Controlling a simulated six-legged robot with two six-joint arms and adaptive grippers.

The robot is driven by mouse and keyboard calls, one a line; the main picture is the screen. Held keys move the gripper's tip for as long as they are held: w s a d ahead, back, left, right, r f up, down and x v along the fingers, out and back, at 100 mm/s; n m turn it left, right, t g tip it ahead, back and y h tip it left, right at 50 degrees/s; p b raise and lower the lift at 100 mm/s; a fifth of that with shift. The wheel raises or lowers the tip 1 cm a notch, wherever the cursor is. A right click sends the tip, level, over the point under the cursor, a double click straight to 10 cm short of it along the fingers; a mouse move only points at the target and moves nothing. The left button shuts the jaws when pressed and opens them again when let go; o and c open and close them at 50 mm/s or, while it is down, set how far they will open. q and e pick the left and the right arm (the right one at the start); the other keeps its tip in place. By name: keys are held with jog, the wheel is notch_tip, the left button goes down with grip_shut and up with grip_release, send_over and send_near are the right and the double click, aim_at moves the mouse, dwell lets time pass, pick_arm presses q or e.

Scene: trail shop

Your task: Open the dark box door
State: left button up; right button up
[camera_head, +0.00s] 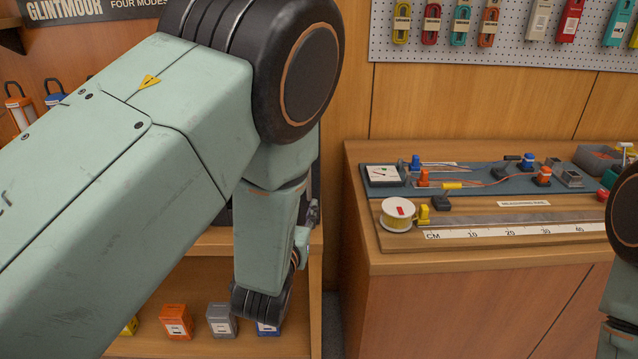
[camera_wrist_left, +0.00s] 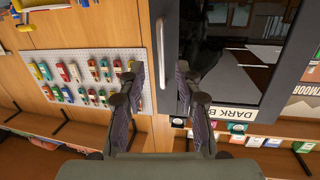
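The dark box (camera_wrist_left: 215,100) fills the upper middle and right of the left wrist view, with a glossy black door front and a label (camera_wrist_left: 238,113) reading "DARK B". A pale vertical bar handle (camera_wrist_left: 160,45) runs along the door's left side. My left gripper (camera_wrist_left: 158,72) is open, with one finger on each side of the handle's line; I cannot tell whether either touches it. In the head view my left arm hides most of the box. My right arm shows only at the right edge; its gripper is out of view.
In the head view a wooden counter (camera_head: 450,262) at right carries a circuit board and a ruler. Small boxes (camera_head: 176,321) stand on a low shelf below my left arm.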

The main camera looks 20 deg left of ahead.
pick_arm(q)
jog(key=w+r+t, duration=0.1)
jog(key=w, duration=0.7)
jog(key=shift+w+a+r, duration=0.15)
jog(key=shift+a+r, duration=0.25)
jog(key=shift+a, duration=0.05)
grip_shut()
dwell(0.5)
